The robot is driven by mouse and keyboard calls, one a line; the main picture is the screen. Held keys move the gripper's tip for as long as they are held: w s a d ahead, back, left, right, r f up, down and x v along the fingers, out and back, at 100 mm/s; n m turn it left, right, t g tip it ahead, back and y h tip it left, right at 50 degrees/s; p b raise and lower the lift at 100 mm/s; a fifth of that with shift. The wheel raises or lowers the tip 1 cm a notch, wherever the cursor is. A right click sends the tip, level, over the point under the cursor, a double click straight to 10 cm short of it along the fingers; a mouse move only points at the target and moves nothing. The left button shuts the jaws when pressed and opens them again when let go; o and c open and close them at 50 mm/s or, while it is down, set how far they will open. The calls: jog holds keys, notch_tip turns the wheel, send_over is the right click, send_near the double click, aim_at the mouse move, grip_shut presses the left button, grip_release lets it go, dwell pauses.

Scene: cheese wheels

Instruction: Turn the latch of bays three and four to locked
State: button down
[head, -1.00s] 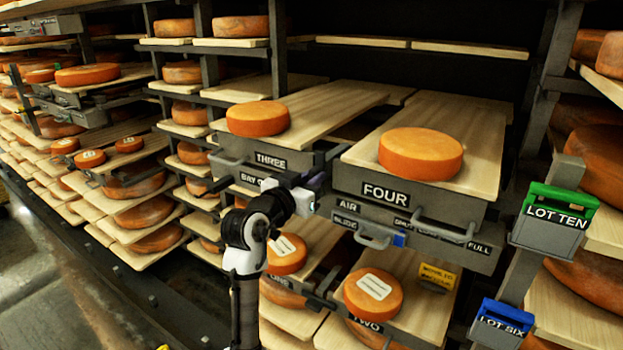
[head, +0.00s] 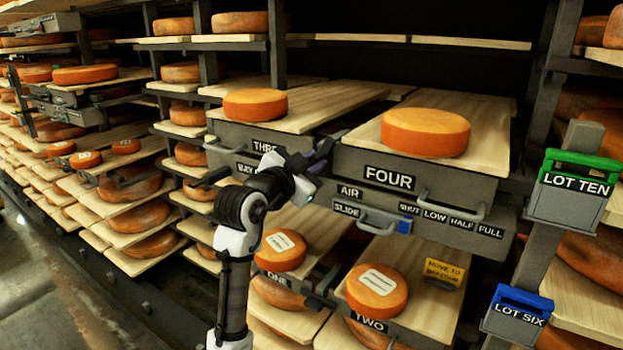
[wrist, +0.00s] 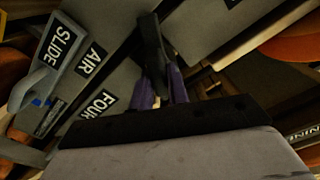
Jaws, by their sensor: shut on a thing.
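Bay three's drawer (head: 230,135) and bay four's drawer (head: 440,182) stand side by side, each with a board and an orange cheese wheel on it. A dark latch lever (head: 328,143) is in the gap between the two drawers. My gripper (head: 318,162) is at this gap. In the wrist view its purple fingers (wrist: 162,85) are shut on the dark lever (wrist: 152,45), which extends beyond the fingertips. The latch's pivot and any lock marking are hidden or too dark to read.
Below bay four is a grey panel (head: 455,232) with a slide handle (head: 378,222). Bays one and two, with labelled wheels, lie lower. A green-topped lot ten box (head: 568,195) and a blue-topped lot six box (head: 514,318) hang at right. A yellow tag (head: 444,271) hangs below.

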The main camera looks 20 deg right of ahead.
jog(key=m+b, duration=0.6)
jog(key=shift+f, duration=0.3)
jog(key=m+b, duration=0.3)
jog(key=m, duration=0.3)
jog(key=shift+s+d, duration=0.1)
dwell(0.3)
jog(key=c, duration=1.4)
grip_release()
jog(key=shift+o, duration=0.2)
jog(key=b+v, duration=0.2)
jog(key=v, duration=1.1)
jog(key=shift+s+a, duration=0.25)
jog(key=shift+a, duration=0.05)
